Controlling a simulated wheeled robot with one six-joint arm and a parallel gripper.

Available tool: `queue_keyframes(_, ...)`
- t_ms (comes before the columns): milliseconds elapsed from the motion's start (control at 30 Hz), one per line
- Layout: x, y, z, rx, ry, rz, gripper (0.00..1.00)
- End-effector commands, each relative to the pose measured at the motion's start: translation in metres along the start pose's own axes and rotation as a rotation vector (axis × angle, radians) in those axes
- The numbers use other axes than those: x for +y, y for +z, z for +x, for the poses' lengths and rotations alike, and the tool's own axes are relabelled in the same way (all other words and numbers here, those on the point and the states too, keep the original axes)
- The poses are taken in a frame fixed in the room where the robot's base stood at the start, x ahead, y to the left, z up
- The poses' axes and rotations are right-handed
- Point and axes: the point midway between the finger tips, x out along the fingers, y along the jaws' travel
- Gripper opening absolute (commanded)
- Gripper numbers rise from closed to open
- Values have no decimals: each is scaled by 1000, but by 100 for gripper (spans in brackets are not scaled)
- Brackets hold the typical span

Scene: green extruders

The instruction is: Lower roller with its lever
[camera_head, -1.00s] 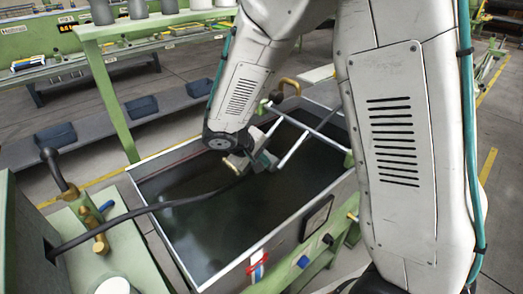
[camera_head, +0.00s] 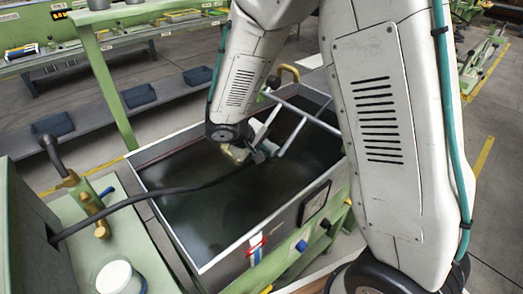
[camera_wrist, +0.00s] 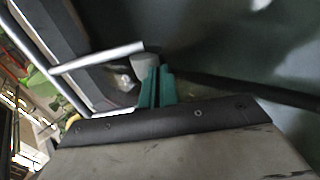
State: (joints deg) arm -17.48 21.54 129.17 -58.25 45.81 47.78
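My gripper (camera_head: 256,156) reaches down into the dark-bottomed metal tank (camera_head: 188,240). In the wrist view its two teal fingers (camera_wrist: 157,84) are close together, with a narrow gap. A pale grey rounded part (camera_wrist: 146,66), perhaps the roller, is just past the fingertips, beside the end of a thin metal rod (camera_wrist: 100,59). In the head view metal rods (camera_head: 299,128) form a frame over the tank's far right part, right of my gripper. A curved brass-coloured handle (camera_head: 289,71) stands behind it. Which part is the lever is unclear. Contact between fingers and these parts is hidden.
A black strand (camera_head: 160,203) runs from the green machine (camera_head: 25,207) at left to near my gripper. The machine's top carries brass fittings (camera_head: 92,207) and a white cup (camera_head: 119,277). Green shelving stands behind.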

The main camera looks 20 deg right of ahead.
Motion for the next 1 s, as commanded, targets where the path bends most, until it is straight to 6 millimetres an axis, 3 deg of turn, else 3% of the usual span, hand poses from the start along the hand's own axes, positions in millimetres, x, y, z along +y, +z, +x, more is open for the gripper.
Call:
queue_keyframes(67,-2,5,0,-13,-2,-3,0)
queue_keyframes(167,-4,3,-15,-8,0,-1,0)
queue_keyframes(600,-21,-1,-112,1,3,5,0)
queue_keyframes(800,-24,0,-132,-3,4,8,0)
queue_keyframes(1000,-24,0,-136,-4,4,9,0)
